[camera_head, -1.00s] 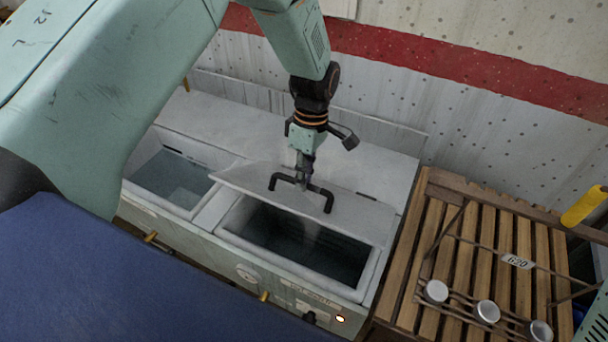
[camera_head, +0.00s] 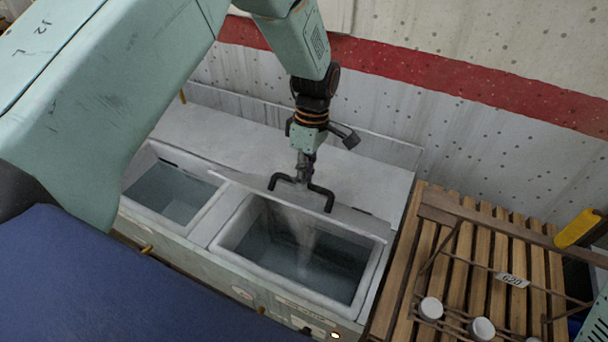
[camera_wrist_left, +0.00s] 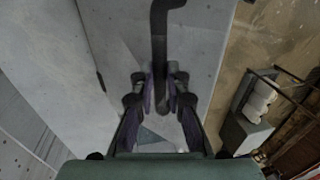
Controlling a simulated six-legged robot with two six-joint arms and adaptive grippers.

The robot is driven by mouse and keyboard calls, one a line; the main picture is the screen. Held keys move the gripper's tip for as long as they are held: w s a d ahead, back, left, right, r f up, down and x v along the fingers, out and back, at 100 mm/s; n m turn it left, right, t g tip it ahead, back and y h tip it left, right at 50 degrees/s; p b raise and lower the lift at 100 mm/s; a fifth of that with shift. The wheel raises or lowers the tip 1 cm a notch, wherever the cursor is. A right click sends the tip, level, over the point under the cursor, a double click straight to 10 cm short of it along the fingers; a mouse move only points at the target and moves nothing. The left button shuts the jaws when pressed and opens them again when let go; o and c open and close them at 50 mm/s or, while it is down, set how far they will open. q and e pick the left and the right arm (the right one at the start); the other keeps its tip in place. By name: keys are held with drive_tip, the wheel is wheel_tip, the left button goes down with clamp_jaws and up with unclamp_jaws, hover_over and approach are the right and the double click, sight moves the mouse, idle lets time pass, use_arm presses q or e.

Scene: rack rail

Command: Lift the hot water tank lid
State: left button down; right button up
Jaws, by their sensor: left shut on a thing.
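The hot water tank lid (camera_head: 346,219) is a grey panel tilted up at its front edge over the right basin of the tank (camera_head: 228,262). Its black handle (camera_head: 322,200) stands on top. My left gripper (camera_head: 303,178) is shut on the handle, and the handle bar shows between the fingers in the left wrist view (camera_wrist_left: 161,95). The right basin is open below the lid, with water and faint steam in it. My right gripper is not in view.
The left basin (camera_head: 170,188) is open and holds water. A slatted wooden rack (camera_head: 450,262) with several metal cups (camera_head: 431,308) stands close on the right. A dotted wall with a red band is behind. A blue surface (camera_head: 110,285) fills the lower left.

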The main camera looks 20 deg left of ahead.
use_arm(q)
drive_tip(key=shift+w+f, duration=0.1)
drive_tip(key=shift+w, duration=0.05)
drive_tip(key=c, duration=1.8)
unclamp_jaws()
drive_tip(key=o, duration=0.5)
drive_tip(key=shift+w+d+f, duration=0.1)
drive_tip(key=shift+w+f, duration=0.1)
drive_tip(key=shift+w, duration=0.25)
drive_tip(key=shift+c, duration=0.2)
drive_tip(key=shift+s, duration=0.1)
